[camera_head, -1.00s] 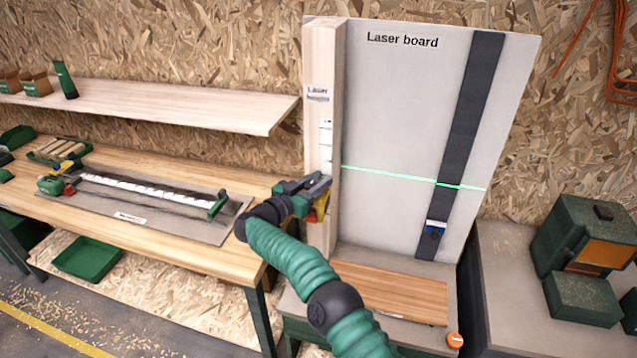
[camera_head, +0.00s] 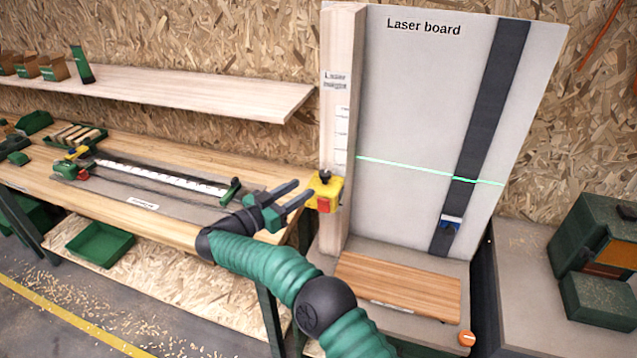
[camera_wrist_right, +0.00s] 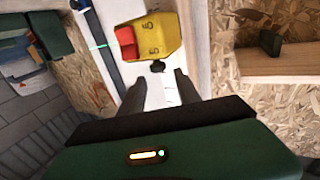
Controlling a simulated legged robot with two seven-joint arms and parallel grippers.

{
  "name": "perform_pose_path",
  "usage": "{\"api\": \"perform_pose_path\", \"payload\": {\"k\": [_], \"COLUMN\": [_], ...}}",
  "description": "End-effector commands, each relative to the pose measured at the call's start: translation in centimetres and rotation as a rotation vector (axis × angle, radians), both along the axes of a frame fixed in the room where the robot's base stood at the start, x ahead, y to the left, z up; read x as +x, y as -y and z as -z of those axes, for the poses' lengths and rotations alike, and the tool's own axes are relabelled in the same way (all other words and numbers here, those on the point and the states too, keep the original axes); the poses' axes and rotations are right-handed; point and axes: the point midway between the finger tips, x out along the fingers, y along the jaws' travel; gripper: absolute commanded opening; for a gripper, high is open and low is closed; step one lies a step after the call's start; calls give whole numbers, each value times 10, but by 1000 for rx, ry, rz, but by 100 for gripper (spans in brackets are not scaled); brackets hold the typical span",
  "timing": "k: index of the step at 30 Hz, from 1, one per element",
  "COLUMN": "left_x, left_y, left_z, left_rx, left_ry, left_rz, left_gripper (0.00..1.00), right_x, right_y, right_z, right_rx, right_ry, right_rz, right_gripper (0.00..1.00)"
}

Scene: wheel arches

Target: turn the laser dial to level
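A yellow laser unit (camera_head: 325,192) with a red block and a small black knob (camera_head: 325,176) is on the wooden post (camera_head: 342,120) at the board's left edge. In the right wrist view the yellow unit (camera_wrist_right: 155,37) and the black knob (camera_wrist_right: 158,66) lie just beyond my fingertips. A green laser line (camera_head: 430,171) crosses the laser board (camera_head: 420,90), sloping down to the right in the picture. My right gripper (camera_head: 304,191) is open and empty, just left of the unit. An orange round knob (camera_head: 466,338) sits at the base's front right corner. My left gripper is out of view.
A dark vertical strip (camera_head: 485,110) on the board carries a blue and white piece (camera_head: 451,222). A wooden plank (camera_head: 400,285) lies on the base below. A workbench (camera_head: 170,228) and a shelf (camera_head: 200,92) extend left. Green boxes (camera_head: 597,300) stand at right.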

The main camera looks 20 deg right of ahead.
Motion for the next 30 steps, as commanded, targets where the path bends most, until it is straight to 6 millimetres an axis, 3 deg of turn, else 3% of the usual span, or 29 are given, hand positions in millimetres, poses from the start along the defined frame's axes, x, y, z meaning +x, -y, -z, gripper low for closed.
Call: {"api": "perform_pose_path", "payload": {"k": [3,6,20,23,26,28,30], "left_x": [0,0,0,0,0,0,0], "left_y": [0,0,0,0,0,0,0], "left_z": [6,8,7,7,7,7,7], "left_rx": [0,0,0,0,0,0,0], "left_ry": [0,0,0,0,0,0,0], "left_rz": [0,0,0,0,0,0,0], "left_gripper": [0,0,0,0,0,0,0], "right_x": [-12,-18,-21,-14,15,38,46], "right_y": [-23,-33,-38,-40,-58,-82,-105], "right_z": [2,1,0,-9,-44,-74,-84], "right_rx": [1,0,0,-7,-38,-66,-78], "right_ry": [0,0,0,24,108,156,128], "right_rz": [-1,-1,1,-44,-250,-499,-761], "right_gripper": [39,39,39,39,39,39,39]}}
